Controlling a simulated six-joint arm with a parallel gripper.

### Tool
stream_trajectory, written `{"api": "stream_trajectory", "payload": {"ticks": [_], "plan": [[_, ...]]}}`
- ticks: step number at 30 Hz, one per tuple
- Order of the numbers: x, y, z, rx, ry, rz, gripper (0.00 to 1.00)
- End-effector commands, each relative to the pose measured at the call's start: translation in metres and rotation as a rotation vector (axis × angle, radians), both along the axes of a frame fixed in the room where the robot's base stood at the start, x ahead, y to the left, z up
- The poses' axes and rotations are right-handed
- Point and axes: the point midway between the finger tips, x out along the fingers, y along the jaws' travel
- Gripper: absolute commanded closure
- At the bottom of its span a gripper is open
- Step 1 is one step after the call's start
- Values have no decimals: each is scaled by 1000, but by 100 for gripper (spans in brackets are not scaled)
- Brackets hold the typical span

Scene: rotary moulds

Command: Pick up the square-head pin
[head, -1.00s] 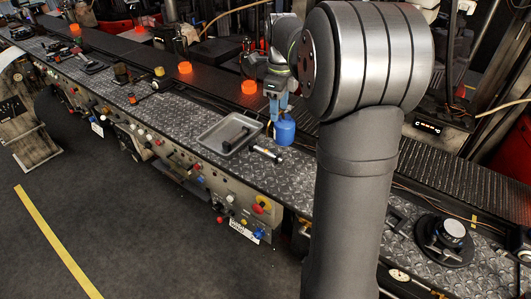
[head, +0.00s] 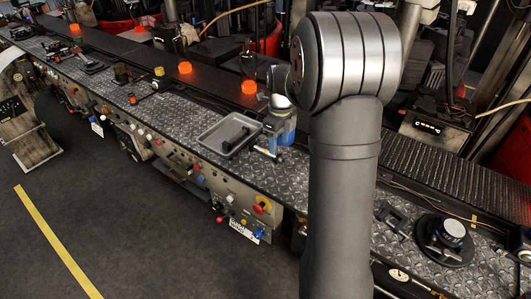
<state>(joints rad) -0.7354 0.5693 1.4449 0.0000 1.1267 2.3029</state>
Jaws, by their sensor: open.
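A short pin-like piece (head: 264,152) with a dark shaft and pale ends lies on the metal tread-plate bench, just right of a grey tray. A second dark piece (head: 238,139) lies in the tray (head: 210,139). Both are too small to tell which has a square head. My gripper (head: 273,148) is open and low over the piece beside the tray, partly covering it. I cannot tell whether the fingers touch it.
A blue can (head: 291,137) stands on the bench close behind my gripper, partly hidden by it. Several orange caps (head: 249,87) stand along the dark conveyor behind. A round black fixture (head: 444,240) sits at the right. The bench left of the tray has some free room.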

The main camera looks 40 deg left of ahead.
Motion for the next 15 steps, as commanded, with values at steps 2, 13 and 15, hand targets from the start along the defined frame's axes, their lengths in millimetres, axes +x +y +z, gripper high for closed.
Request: {"api": "stream_trajectory", "payload": {"ticks": [2,13,15], "plan": [[-1,-1,-6,-2,2,0,49],[-7,-4,-51,0,2,2,49],[-6,-4,-52,1,1,2,49]]}}
